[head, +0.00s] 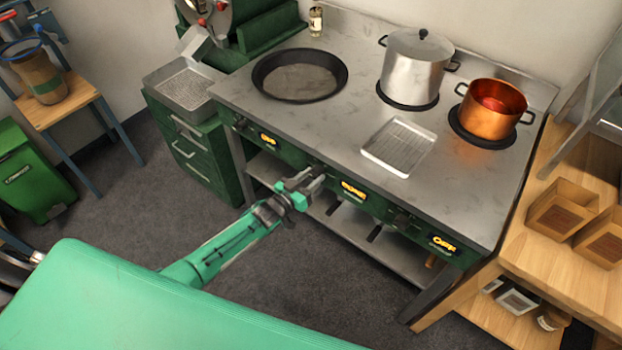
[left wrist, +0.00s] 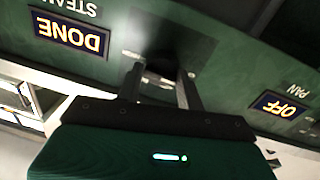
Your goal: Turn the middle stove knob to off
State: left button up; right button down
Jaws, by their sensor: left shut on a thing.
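The stove's green front panel carries dark knobs, each with a lit label to its right in the head view. My left gripper (head: 308,178) is at the middle knob, which is mostly hidden behind the fingers. In the left wrist view the two fingers (left wrist: 160,85) are shut on the dark middle knob (left wrist: 165,45). The middle label (head: 353,191) seems to read DONE; it shows upside down as DONE, STEAM in the left wrist view (left wrist: 70,35). The left label (head: 268,139) and right label (head: 443,244) read OFF. My right gripper is not in view.
On the stove top (head: 350,110) stand a dark pan (head: 300,76), a steel pot (head: 415,62), a copper pot (head: 493,112) and a wire-racked tray (head: 399,147). A wooden counter (head: 545,235) adjoins at right. Open floor (head: 340,290) lies before the stove.

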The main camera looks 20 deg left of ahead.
pick_arm(q)
jog(key=shift+w+a+r+n, duration=0.1)
jog(key=shift+a+n, duration=0.05)
jog(key=shift+n, duration=0.15)
dwell(0.4)
jog(key=o, duration=0.9)
jog(key=shift+o, duration=0.2)
jog(key=shift+s+f, duration=0.2)
jog(key=shift+s, duration=0.1)
jog(key=b+v, duration=0.1)
jog(key=v, duration=1.2)
jog(key=shift+b, duration=0.35)
jog(key=shift+s+a, duration=0.15)
